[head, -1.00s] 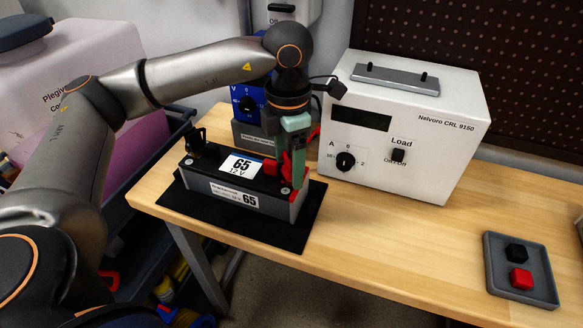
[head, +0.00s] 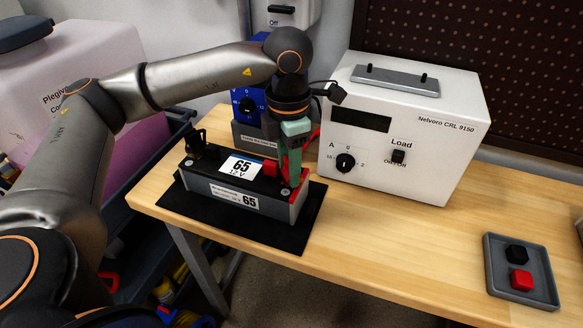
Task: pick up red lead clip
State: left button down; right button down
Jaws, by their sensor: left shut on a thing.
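The red lead clip (head: 304,178) is at the right end of the battery (head: 236,190), by the red terminal cover (head: 270,168). My left gripper (head: 291,182) points down over that end, its green-grey fingers shut on the red lead clip. The fingers hide much of the clip, so I cannot tell whether it still touches the terminal. A black clip (head: 195,141) stands upright at the battery's left end. My right gripper is not in view.
The battery sits on a black mat (head: 285,237) on the wooden bench (head: 390,240). A white load tester (head: 405,125) and a blue unit (head: 247,104) stand behind. A grey tray (head: 541,285) holds black and red caps. The bench's front middle is clear.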

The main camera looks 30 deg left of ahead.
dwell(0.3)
pick_arm(q)
jog(key=shift+r, duration=0.5)
notch_tip(320, 180, up, 2)
jog(key=shift+r, duration=0.2)
jog(key=s+d+r+p, duration=0.3)
jog(key=s+r, duration=0.3)
jog(key=r, duration=0.1)
jog(key=s+d+r+p, duration=0.3)
jog(key=s+d+r, duration=0.1)
jog(key=s+r, duration=0.2)
jog(key=shift+s+r, duration=0.15)
jog(key=shift+r, duration=0.75)
